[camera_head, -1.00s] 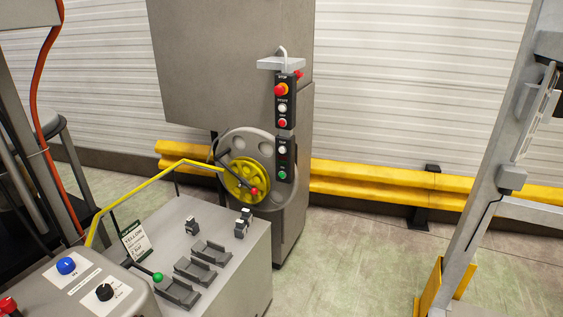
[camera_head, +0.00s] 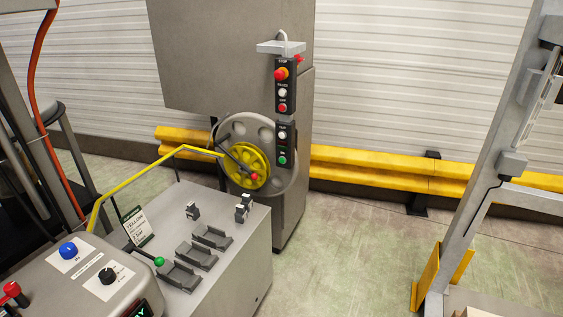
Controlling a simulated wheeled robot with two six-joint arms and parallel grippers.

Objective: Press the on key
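No key can be clearly read as "on". A grey control box at lower left carries a blue button (camera_head: 68,250) on a white label, a black knob (camera_head: 107,275) on another label, and a red button (camera_head: 12,289). A small dark display with green characters (camera_head: 142,310) is cut off by the bottom edge. A black hanging button panel (camera_head: 286,99) on the grey cabinet has a red-and-orange stop button (camera_head: 281,73), white and red buttons, and a green button (camera_head: 282,160) at its bottom. The labels are too small to read. Neither of my grippers is in view.
A yellow wheel (camera_head: 245,165) with a red-tipped handle is on the cabinet (camera_head: 228,60). A yellow bar (camera_head: 140,175) and a green-ended lever (camera_head: 158,261) rise near the grey bench (camera_head: 230,275). A grey post (camera_head: 490,140) stands at right. Floor between is clear.

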